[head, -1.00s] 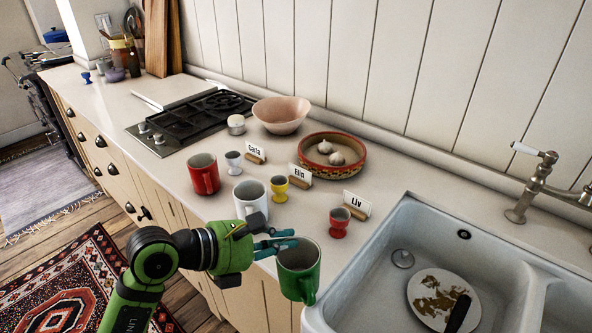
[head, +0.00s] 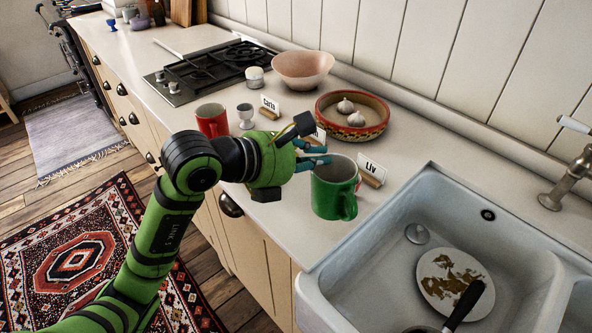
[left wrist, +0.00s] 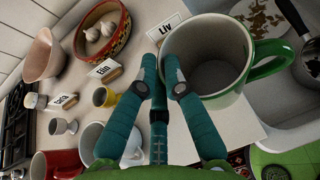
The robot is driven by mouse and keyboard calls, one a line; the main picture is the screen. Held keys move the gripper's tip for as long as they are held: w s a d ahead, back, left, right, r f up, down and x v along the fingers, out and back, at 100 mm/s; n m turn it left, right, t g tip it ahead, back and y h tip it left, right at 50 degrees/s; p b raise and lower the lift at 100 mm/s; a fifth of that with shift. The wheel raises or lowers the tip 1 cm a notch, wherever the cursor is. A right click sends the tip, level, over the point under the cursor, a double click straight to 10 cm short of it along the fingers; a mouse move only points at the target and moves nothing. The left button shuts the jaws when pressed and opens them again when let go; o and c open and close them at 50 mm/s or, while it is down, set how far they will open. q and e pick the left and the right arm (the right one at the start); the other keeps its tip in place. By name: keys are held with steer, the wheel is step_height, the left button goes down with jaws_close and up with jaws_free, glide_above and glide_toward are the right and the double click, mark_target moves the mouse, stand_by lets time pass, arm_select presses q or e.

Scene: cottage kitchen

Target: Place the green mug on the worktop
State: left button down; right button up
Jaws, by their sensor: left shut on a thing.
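The green mug (head: 328,192) is upright in front of the Liv card (head: 372,172), over the strip of worktop (head: 282,222) left of the sink. I cannot tell whether its base touches the worktop. My left gripper (head: 318,162) is shut on the mug's rim from the left. In the left wrist view, the fingertips (left wrist: 162,72) pinch the wall of the mug (left wrist: 210,62), one inside and one outside, and the handle points away to the right. My right gripper is not in view.
The sink (head: 400,200) with a dirty plate (head: 442,280) lies right of the mug. A red mug (head: 212,122) and egg cup (head: 246,115) stand left. A white mug (left wrist: 95,135) and yellow egg cup (left wrist: 103,97) show in the wrist view. A patterned bowl (head: 375,130) stands behind.

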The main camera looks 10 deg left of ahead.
arm_select(q)
steer(key=a+f, duration=0.1)
steer(key=f, duration=0.1)
steer(key=a+f, duration=0.1)
steer(key=f, duration=0.1)
steer(key=a+f, duration=0.1)
steer(key=f, duration=0.1)
steer(key=shift+s+a+p, duration=0.1)
steer(key=shift+s+p, duration=0.15)
steer(key=shift+p, duration=0.1)
steer(key=shift+r, duration=0.1)
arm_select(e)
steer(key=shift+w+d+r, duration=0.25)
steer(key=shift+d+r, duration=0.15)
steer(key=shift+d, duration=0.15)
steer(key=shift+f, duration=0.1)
arm_select(q)
steer(key=c, duration=1.3)
jaws_free()
steer(key=shift+f, duration=0.2)
